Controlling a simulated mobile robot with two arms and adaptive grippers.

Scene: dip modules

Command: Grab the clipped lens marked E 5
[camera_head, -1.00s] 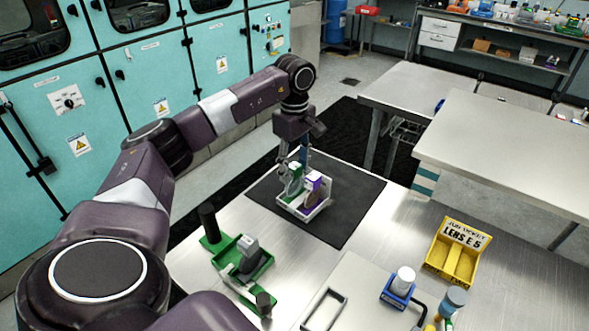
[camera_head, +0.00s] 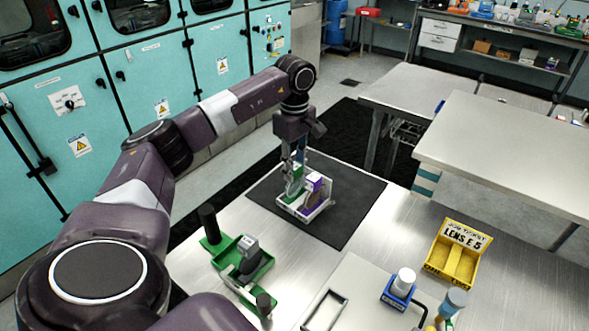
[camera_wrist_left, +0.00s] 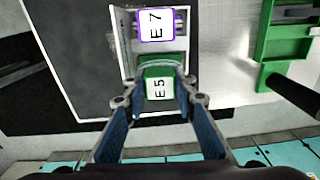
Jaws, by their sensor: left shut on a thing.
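The clipped lens marked E 5 (camera_wrist_left: 158,89) has a green clip and a white label, and stands in a white tray (camera_wrist_left: 121,50) in the left wrist view. It also shows in the head view (camera_head: 294,178). A purple clip marked E 7 (camera_wrist_left: 156,24) stands in the same tray, and it also shows in the head view (camera_head: 317,187). My left gripper (camera_wrist_left: 158,98) points down at the tray, with its fingers on either side of the E 5 lens, shut on it. The fingers partly hide the clip's sides. My right gripper is not seen.
The tray rests on a dark mat (camera_head: 345,215). A green fixture (camera_head: 244,268) stands at the front left of it. A yellow holder (camera_head: 453,260) reading "LENS E 5" stands at the right. A blue holder with a white cylinder (camera_head: 398,290) is near the front.

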